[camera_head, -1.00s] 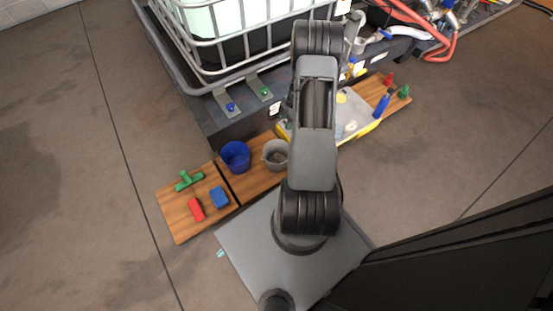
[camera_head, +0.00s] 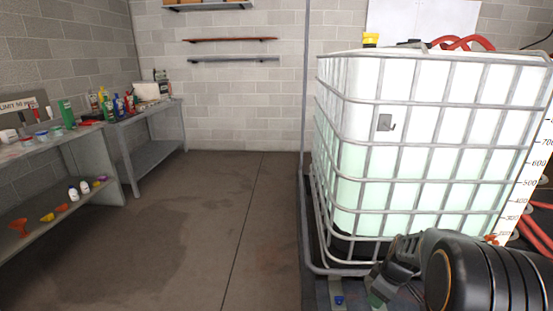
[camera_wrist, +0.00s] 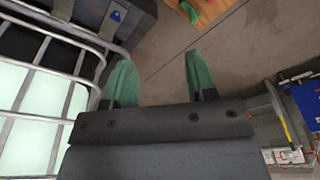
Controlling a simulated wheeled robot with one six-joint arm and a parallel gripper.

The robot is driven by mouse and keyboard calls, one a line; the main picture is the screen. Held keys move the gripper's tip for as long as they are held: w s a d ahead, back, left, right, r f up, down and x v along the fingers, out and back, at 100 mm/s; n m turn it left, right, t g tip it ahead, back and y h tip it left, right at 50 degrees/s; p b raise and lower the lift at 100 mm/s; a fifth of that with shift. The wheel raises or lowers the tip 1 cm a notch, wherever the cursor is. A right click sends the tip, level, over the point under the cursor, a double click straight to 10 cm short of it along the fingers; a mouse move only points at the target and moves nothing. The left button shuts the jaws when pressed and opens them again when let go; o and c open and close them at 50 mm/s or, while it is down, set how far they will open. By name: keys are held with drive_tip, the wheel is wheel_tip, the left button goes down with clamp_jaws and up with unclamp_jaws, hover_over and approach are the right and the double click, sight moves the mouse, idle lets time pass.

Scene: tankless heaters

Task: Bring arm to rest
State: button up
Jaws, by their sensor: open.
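My gripper (camera_wrist: 160,78) is open in the wrist view, with its two green fingers apart and nothing between them. In the head view part of my gripper (camera_head: 378,292) shows low at the right, beside my dark wrist joint, in front of the lower part of the caged tank (camera_head: 420,150). The same tank (camera_wrist: 35,135) fills the left of the wrist view. My arm's lower links are out of the head view.
Two benches stand at the left, one with bottles (camera_head: 118,104), the other with funnels (camera_head: 18,226) on its lower shelf. Concrete floor (camera_head: 215,220) is clear between benches and tank. A wooden board (camera_wrist: 212,10) shows at the top of the wrist view.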

drive_tip(key=s+a+r+m+p, duration=0.3)
drive_tip(key=s+a+r+p, duration=0.1)
drive_tip(key=r, duration=0.6)
drive_tip(key=s+a+r+m+t+h+p, duration=0.1)
drive_tip(key=s+a+r+m+p, duration=0.2)
drive_tip(key=r+p, duration=0.3)
drive_tip(key=s+a+r+m+t+p, duration=0.1)
drive_tip(key=s+a+r+p, duration=0.4)
drive_tip(key=r, duration=0.9)
drive_tip(key=shift+s+a+m+p, duration=0.3)
drive_tip(key=shift+s+m, duration=0.3)
drive_tip(key=shift+m, duration=0.3)
drive_tip(key=shift+c, duration=0.9)
drive_tip(key=shift+s+d, duration=0.1)
drive_tip(key=shift+s, duration=0.05)
